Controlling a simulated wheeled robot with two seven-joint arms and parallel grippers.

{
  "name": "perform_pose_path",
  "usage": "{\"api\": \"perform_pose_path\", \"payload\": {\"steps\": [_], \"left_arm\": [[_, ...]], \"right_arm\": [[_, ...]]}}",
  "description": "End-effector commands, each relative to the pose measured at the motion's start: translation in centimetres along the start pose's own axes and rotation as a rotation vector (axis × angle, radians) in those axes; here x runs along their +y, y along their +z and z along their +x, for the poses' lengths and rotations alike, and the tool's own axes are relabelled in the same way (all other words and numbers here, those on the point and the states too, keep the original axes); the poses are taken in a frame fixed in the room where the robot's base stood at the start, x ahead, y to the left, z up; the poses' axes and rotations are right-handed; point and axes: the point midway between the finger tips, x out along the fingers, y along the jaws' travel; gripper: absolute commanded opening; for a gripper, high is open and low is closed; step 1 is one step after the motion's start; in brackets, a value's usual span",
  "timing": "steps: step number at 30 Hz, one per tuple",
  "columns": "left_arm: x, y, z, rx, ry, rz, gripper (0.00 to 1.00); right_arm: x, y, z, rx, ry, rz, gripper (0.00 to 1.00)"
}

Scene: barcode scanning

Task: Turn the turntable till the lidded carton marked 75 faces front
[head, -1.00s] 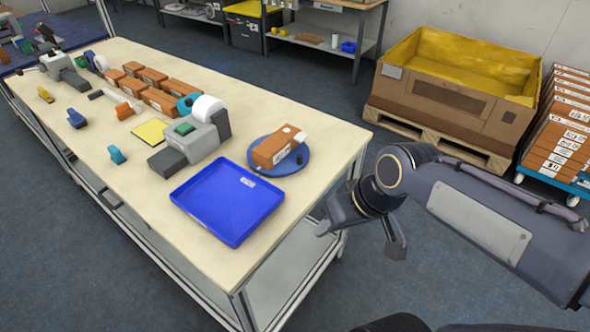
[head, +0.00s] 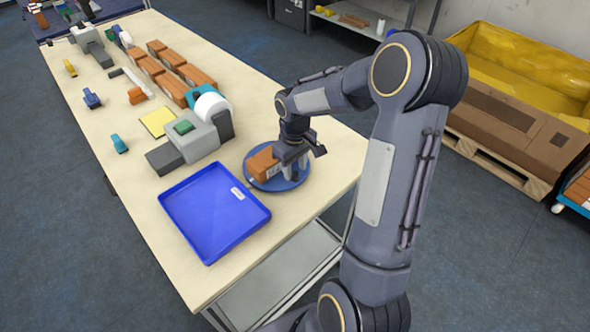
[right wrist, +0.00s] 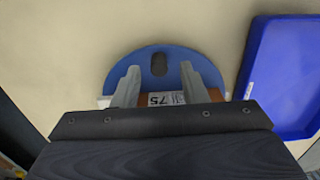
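The blue round turntable (head: 256,180) lies on the table. It also shows in the right wrist view (right wrist: 205,66). The brown carton (head: 262,164) sits on it, partly hidden by my gripper. In the right wrist view, a white label marked 75 (right wrist: 165,99) shows upside down on the carton, most of which my gripper's body covers. A dark knob (right wrist: 159,64) stands near the turntable's rim. My right gripper (head: 294,171) points down over the turntable, fingers apart on either side of the knob in the wrist picture; contact cannot be told. My left gripper is not in view.
A blue tray (head: 190,221) lies just in front of the turntable. A grey device with a white roll (head: 205,135) stands behind the tray. Several brown cartons (head: 170,88) line the table's far part. A big box with yellow lining (head: 510,105) stands on the floor at right.

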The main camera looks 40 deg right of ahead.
Motion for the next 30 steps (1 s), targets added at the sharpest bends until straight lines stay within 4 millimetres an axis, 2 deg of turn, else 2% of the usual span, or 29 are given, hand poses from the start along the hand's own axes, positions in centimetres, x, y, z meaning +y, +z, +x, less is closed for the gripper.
{"api": "perform_pose_path", "payload": {"steps": [6,14,24,30], "left_arm": [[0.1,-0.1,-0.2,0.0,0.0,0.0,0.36],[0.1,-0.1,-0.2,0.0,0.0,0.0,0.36],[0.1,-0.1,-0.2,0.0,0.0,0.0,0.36],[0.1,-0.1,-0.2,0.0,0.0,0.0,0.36]], "right_arm": [[0.0,0.0,2.0,-0.001,0.0,0.001,0.39],[0.0,0.0,2.2,0.0,0.0,0.001,0.39],[0.0,0.0,2.1,0.0,0.0,0.001,0.0],[0.0,0.0,2.1,0.001,0.0,0.001,0.0]]}}
